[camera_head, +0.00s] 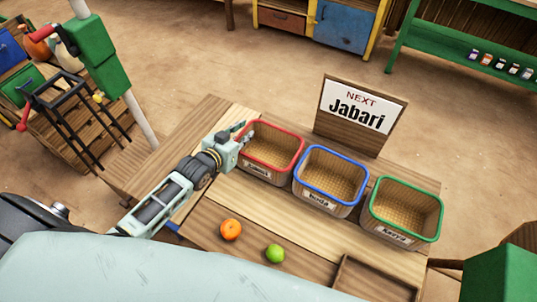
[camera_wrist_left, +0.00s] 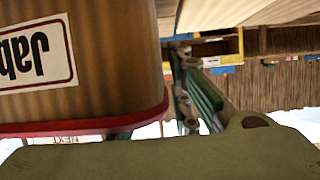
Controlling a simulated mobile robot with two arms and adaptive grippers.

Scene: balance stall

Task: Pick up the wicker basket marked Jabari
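The wicker basket with the red rim (camera_head: 272,150) stands at the left of a row of three on the wooden table. Its front label is small in the head view, but the left wrist view shows the basket (camera_wrist_left: 110,95) close up, with upside-down letters beginning "Jab". My left gripper (camera_head: 244,132) is at the left end of this basket, by its red rim. Whether the fingers touch or straddle the rim, and how far apart they are, I cannot tell. The basket looks upright and empty. My right gripper is not in view.
A blue-rimmed basket (camera_head: 331,178) and a green-rimmed basket (camera_head: 404,208) stand to the right. A sign (camera_head: 358,112) reading "NEXT Jabari" stands behind. An orange (camera_head: 231,229), a green fruit (camera_head: 275,253) and a wooden tray (camera_head: 375,273) are in front.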

